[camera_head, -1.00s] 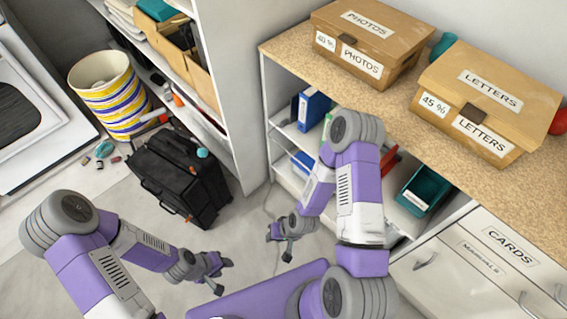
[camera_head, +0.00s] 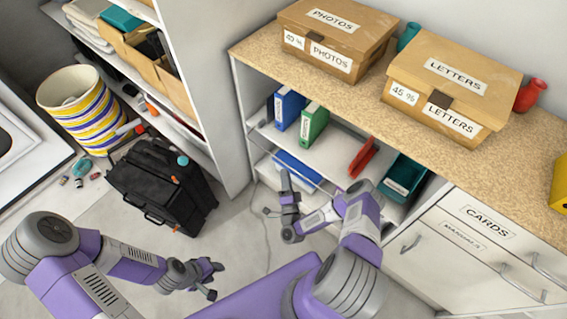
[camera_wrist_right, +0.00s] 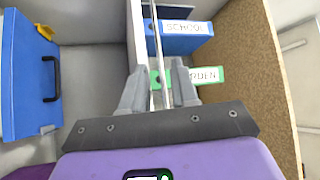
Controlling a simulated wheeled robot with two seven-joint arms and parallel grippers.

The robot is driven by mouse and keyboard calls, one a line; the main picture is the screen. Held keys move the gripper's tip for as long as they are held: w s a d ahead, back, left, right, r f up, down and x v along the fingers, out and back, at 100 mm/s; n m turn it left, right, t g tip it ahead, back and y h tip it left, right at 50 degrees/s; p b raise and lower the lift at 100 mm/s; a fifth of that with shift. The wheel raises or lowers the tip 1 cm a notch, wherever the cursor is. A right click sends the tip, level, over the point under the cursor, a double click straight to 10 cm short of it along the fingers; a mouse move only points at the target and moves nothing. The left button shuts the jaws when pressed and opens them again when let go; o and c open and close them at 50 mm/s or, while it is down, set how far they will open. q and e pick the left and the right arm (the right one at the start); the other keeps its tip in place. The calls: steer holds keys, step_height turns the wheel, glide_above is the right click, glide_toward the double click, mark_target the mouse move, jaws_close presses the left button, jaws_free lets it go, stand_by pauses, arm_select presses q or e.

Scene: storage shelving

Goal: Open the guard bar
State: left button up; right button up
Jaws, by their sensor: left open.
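The guard bar is a thin metal rod in front of the open shelf; it shows best in the right wrist view (camera_wrist_right: 157,42), where it runs lengthwise between my fingers. My right gripper (camera_wrist_right: 158,72) is open, with one finger on each side of the bar; I cannot tell whether either touches it. My left gripper (camera_head: 212,279) is open and empty above the floor at lower left.
Behind the bar stand a blue binder (camera_head: 289,107) and a green binder (camera_head: 313,122). A red item (camera_head: 362,157) and a teal bin (camera_head: 404,180) are to the right. Cardboard boxes (camera_head: 335,38) sit on the countertop. A black case (camera_head: 160,187) stands on the floor at left.

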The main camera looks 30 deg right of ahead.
mark_target(284, 163)
steer(key=b+x, duration=0.1)
steer(key=x, duration=0.4)
steer(key=shift+w+d, duration=0.1)
steer(key=shift+w, duration=0.3)
steer(key=shift+r, duration=0.1)
jaws_close()
